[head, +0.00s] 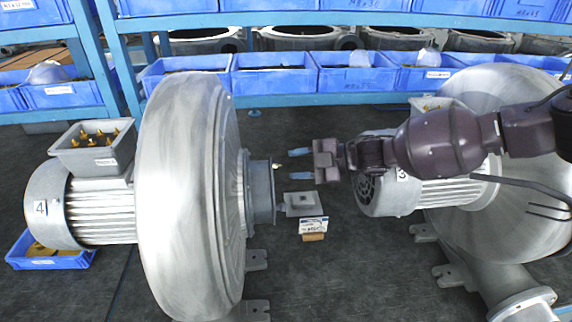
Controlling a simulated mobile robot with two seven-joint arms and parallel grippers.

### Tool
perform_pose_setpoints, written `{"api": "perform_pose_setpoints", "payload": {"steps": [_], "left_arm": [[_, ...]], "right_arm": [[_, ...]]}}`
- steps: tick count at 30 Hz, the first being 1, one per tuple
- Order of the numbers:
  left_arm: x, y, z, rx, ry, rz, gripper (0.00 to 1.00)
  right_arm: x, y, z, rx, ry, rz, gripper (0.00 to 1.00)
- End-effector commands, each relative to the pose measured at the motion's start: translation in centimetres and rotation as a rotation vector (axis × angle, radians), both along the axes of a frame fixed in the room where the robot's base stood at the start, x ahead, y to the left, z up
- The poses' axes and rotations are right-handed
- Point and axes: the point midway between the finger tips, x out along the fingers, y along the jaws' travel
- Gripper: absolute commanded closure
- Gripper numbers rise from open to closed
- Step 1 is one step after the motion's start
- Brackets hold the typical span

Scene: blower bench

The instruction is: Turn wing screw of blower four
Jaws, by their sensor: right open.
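Blower four (185,190) stands at the left, a large grey round housing with a motor marked 4 behind it. A short flanged outlet (260,190) sticks out from its right side. A small dark part, possibly the wing screw (277,163), shows at the upper rim of this outlet; it is too small to tell its form. My right gripper (293,164) comes in from the right with its two bluish fingers apart and empty. The fingertips are just right of the small part, seemingly apart from it. My left gripper is out of view.
Blower three (505,170) stands at the right, beneath my right arm. A small grey square plate (305,204) and a white label (313,225) are right of the outlet. Blue bins (275,80) line the rack behind. A blue tray (50,262) sits at lower left.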

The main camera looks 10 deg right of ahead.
Motion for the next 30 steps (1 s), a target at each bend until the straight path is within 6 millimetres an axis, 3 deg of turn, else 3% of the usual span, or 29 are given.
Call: {"api": "perform_pose_setpoints", "payload": {"steps": [8,19,27,30], "left_arm": [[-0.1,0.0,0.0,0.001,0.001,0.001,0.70],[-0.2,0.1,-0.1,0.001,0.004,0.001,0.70],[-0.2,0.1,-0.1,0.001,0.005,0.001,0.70],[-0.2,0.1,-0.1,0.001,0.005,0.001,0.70]], "right_arm": [[0.8,2.6,-0.7,0.000,-0.001,0.000,0.58],[0.9,2.9,-0.8,0.000,-0.001,-0.001,0.58],[0.9,2.9,-0.8,0.000,-0.001,-0.001,0.99],[0.9,2.9,-0.8,-0.001,0.000,-0.001,1.00]]}}
